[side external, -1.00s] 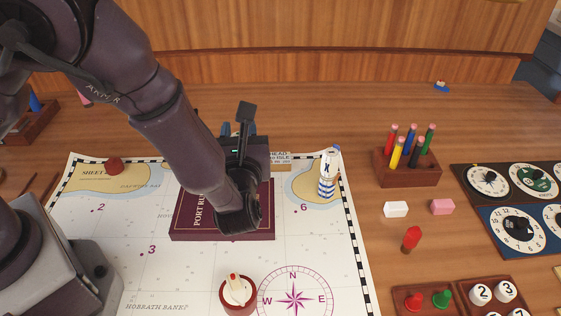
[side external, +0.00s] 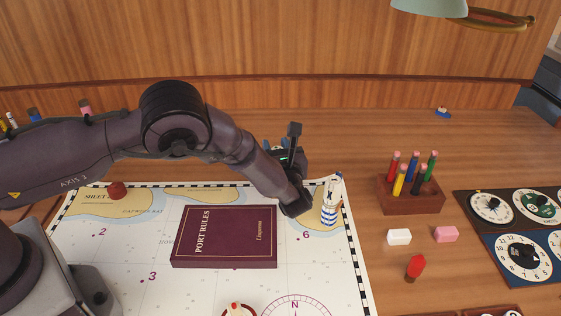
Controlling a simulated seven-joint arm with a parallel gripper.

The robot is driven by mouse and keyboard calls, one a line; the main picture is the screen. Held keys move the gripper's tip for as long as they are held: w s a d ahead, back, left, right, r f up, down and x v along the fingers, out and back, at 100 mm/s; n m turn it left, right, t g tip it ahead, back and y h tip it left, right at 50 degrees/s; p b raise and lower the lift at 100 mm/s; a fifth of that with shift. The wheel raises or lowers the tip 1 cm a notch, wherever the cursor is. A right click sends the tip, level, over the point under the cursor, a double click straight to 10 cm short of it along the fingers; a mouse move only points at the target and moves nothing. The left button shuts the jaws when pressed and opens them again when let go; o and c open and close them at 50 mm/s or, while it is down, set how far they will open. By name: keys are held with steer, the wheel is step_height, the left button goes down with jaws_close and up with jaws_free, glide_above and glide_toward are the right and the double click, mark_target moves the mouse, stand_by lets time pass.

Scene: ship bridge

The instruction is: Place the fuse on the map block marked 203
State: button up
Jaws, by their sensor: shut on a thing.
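My gripper (side external: 287,166) is behind the dark wrist, over the far right part of the chart, just left of the striped lighthouse (side external: 330,207). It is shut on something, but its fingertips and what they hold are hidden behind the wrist. I cannot make out a fuse in the open. No block marked 203 can be read in this view.
The chart (side external: 110,255) carries a maroon book (side external: 225,238), with a round box (side external: 238,311) at the lower edge. To the right are a pencil holder (side external: 408,200), white (side external: 399,237) and pink (side external: 446,234) erasers, a red peg (side external: 415,267) and dial panels (side external: 525,251).

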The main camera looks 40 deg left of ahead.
steer(key=shift+w+f, duration=0.65)
steer(key=shift+f, duration=1.65)
steer(key=shift+f, duration=0.1)
steer(key=o, duration=0.9)
steer(key=v, duration=1.2)
